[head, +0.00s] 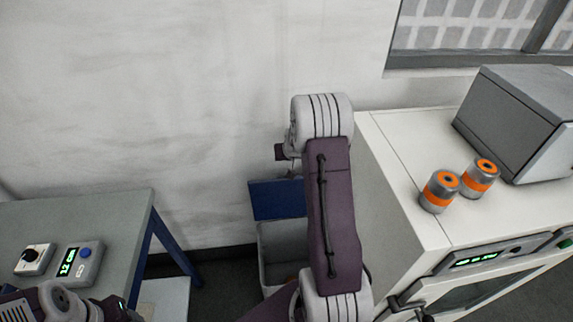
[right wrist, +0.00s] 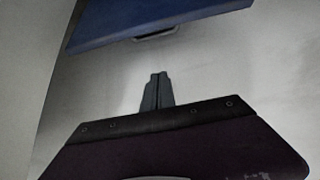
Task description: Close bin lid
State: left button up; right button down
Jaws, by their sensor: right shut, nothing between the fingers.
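The bin (head: 272,243) is a light grey box on the floor between the table and the white cabinet, partly hidden behind my right arm. Its blue lid (head: 278,199) stands raised at the back of the bin, near the wall, so the bin is open. In the right wrist view the blue lid (right wrist: 160,25) crosses the top, with a small handle on its lower edge. My right gripper (right wrist: 157,92) is shut and empty, apart from the lid in that picture. The head view hides its fingers behind the arm. My left arm shows at the bottom left, its fingers out of view.
A grey table (head: 90,215) with blue legs stands at left with two small devices. The white cabinet (head: 400,190) at right bears two orange-banded cans (head: 440,190) and a grey box (head: 515,115). The gap between them is narrow.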

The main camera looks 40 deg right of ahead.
jog(key=x, duration=0.4)
jog(key=shift+a+b, duration=0.15)
jog(key=shift+b, duration=0.25)
jog(key=f+b, duration=0.2)
jog(key=f, duration=0.4)
jog(key=shift+w+f+b, duration=0.2)
jog(key=shift+b, duration=0.2)
pick_arm(q)
jog(key=f, duration=0.3)
jog(key=shift+w+d+f, duration=0.1)
jog(key=shift+w+f, duration=0.25)
jog(key=shift+w, duration=0.05)
pick_arm(e)
jog(key=shift+f, duration=0.1)
